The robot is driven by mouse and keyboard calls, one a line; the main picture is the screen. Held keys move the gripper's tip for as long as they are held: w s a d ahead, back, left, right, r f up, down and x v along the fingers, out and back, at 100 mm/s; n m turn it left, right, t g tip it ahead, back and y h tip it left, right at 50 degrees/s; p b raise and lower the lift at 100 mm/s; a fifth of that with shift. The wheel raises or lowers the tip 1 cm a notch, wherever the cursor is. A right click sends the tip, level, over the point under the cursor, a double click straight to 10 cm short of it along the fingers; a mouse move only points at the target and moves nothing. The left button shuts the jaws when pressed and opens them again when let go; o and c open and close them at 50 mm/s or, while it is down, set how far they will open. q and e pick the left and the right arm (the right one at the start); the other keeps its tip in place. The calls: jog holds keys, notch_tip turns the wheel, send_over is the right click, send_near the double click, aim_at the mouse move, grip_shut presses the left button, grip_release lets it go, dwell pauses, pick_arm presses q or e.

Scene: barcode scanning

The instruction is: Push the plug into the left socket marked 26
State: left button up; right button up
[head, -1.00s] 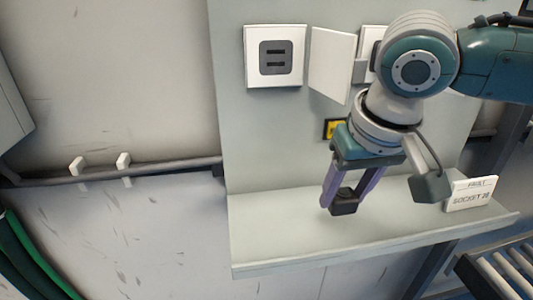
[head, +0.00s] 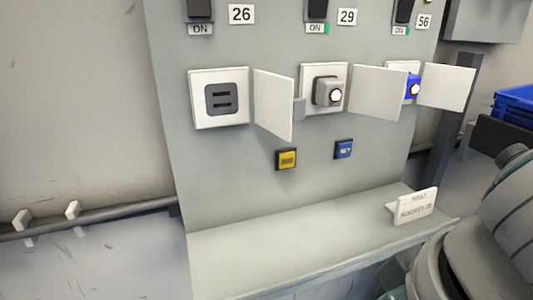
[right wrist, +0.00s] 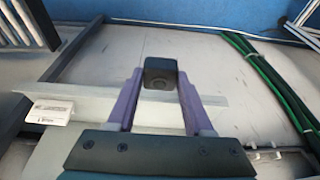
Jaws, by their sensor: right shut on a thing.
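The left socket (head: 221,99) is a dark two-slot insert in a white square plate under the label 26 (head: 241,14). It is empty, and its white cover (head: 273,103) stands open to its right. In the right wrist view, my right gripper (right wrist: 160,82) has its purple fingers shut on a small dark plug (right wrist: 160,66). The plug is above the shelf edge and apart from the socket. The head view shows my right arm at the lower right, but its gripper is out of that frame. My left gripper is in neither view.
The middle socket (head: 327,88) and the right socket (head: 411,88) hold plugs, with open covers beside them. A yellow button (head: 286,159) and a blue button (head: 343,149) sit below. A fault card (head: 411,206) stands on the shelf (head: 290,248), otherwise clear.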

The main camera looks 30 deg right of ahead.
jog(key=shift+w, duration=0.1)
jog(key=w+a+r+n+t+b, duration=0.1)
jog(key=w+a+r+t+b, duration=0.15)
jog(key=w+t+b, duration=0.35)
jog(key=w+a+r+n+t+b, duration=0.1)
jog(key=w+a+t+b, duration=0.2)
jog(key=w, duration=0.6)
notch_tip(320, 180, up, 13)
jog(key=w+d+m+t+h+b, duration=0.1)
jog(key=w+m+t+h+b, duration=0.1)
jog(key=t+h+b, duration=0.2)
jog(key=t+b, duration=0.3)
jog(key=t, duration=0.1)
jog(key=shift+w+t+b, duration=0.3)
jog(key=shift+b, duration=0.05)
jog(key=shift+w+f, duration=0.15)
jog(key=shift+w+d, duration=0.25)
jog(key=shift+w, duration=0.65)
jog(key=shift+w+d, duration=0.2)
jog(key=shift+w, duration=0.7)
jog(key=shift+w+d, duration=0.25)
jog(key=shift+w, duration=0.65)
